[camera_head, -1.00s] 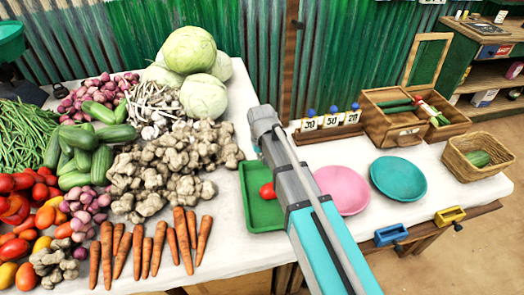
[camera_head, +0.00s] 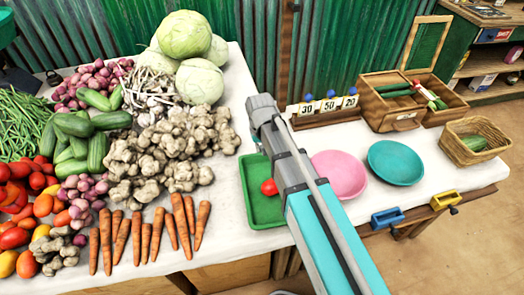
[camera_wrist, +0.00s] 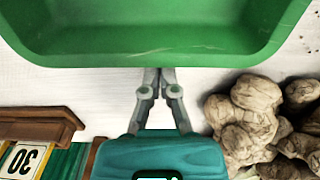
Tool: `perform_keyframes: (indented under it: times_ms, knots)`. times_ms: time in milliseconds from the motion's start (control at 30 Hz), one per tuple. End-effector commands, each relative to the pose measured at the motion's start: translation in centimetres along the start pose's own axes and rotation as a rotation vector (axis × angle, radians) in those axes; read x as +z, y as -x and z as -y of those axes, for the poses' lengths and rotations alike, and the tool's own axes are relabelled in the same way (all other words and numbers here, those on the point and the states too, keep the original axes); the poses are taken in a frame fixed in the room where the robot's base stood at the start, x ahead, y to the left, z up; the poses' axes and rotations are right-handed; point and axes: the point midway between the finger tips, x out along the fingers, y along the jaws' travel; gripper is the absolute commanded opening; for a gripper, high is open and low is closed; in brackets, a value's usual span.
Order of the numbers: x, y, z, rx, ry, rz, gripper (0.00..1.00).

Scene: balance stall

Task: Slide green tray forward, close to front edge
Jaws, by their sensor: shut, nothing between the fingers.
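The green tray (camera_head: 252,200) lies on the white-covered table near its front edge, between the carrots and the pink plate, and holds a red tomato (camera_head: 269,187). My arm hides part of its right side. The tray's wall (camera_wrist: 155,50) fills the top of the wrist view. My gripper (camera_wrist: 158,72) is shut and empty at the tray's far side, with its tips at or against that wall; contact is hard to make out. In the head view my arm hides the fingers.
Ginger roots (camera_head: 165,155) lie close to the left, with carrots (camera_head: 150,235) in front of them. The pink plate (camera_head: 340,170) and teal plate (camera_head: 396,170) are to the right. Number cards (camera_head: 328,105) stand behind. Bare tablecloth lies in front of the tray.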

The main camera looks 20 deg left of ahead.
Motion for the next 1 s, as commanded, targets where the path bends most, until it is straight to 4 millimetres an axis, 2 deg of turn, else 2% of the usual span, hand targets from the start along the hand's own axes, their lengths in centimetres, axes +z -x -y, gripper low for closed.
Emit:
perform_keyframes:
  times_ms: [167,300,1000]
  knots:
    - [-2.3,0.0,0.2,0.000,-0.002,0.000,0.00]
    - [-1.9,1.6,0.1,0.000,-0.003,0.000,0.00]
    - [-1.9,7.4,0.1,0.000,-0.003,0.000,0.00]
